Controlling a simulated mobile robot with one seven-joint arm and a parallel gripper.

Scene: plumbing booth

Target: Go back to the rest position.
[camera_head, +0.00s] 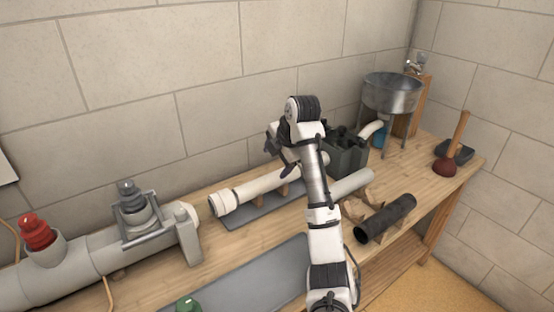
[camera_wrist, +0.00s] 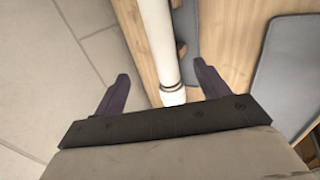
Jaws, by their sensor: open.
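My gripper (camera_head: 283,152) hangs at the bent end of my arm, above the workbench near the wall. In the wrist view my gripper (camera_wrist: 160,70) has its two dark fingers spread wide with nothing held between them. The white pipe (camera_head: 250,187) lies on wooden supports over a grey mat, below and beside my gripper in the head view. In the wrist view the white pipe (camera_wrist: 156,35) runs between the fingers, seemingly below them, its collared end toward the gripper body. My arm hides part of the pipe in the head view.
A dark crate (camera_head: 347,160) stands just right of my gripper. A metal funnel (camera_head: 392,94) on legs and a plunger (camera_head: 446,166) stand farther right. A black pipe (camera_head: 385,218) lies near the front edge. A grey pipe assembly (camera_head: 110,250) with a red fitting (camera_head: 37,232) fills the left.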

